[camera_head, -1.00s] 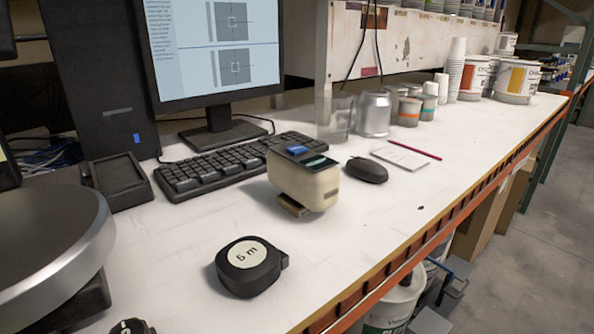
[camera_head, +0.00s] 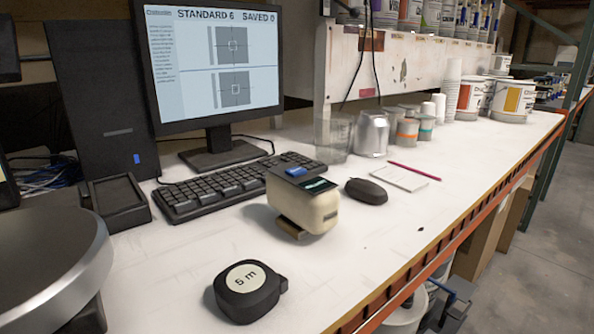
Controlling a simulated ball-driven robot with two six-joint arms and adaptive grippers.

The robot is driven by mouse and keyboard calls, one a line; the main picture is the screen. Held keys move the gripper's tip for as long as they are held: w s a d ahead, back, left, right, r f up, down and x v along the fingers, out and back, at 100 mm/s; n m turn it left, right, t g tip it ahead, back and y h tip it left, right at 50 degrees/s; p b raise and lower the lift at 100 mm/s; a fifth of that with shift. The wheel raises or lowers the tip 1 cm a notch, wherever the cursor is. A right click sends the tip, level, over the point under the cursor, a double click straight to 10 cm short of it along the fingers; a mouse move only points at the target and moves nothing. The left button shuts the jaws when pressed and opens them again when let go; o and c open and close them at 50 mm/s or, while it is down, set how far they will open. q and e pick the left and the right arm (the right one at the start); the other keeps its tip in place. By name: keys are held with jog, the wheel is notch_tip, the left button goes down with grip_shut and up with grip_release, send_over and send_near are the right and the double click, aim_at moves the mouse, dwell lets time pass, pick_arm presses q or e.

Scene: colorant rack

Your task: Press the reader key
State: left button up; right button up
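The reader is a cream, rounded device (camera_head: 312,212) standing on the white bench in the camera_head view, between the keyboard and the tape measure. Its dark top has a blue key (camera_head: 297,171) at the far left and a small lit display (camera_head: 316,184) beside it. A brownish foot shows at its lower front. Nothing touches the reader, and its top is unobstructed. I cannot tell whether the key is pressed down. Neither of my grippers is in view.
A monitor (camera_head: 218,62) reads "STANDARD 6 SAVED 0" behind a black keyboard (camera_head: 235,186). A mouse (camera_head: 367,191), notepad (camera_head: 399,177) and pencil (camera_head: 415,171) lie right of the reader. A tape measure (camera_head: 247,291) lies in front. The bench's front right surface is clear.

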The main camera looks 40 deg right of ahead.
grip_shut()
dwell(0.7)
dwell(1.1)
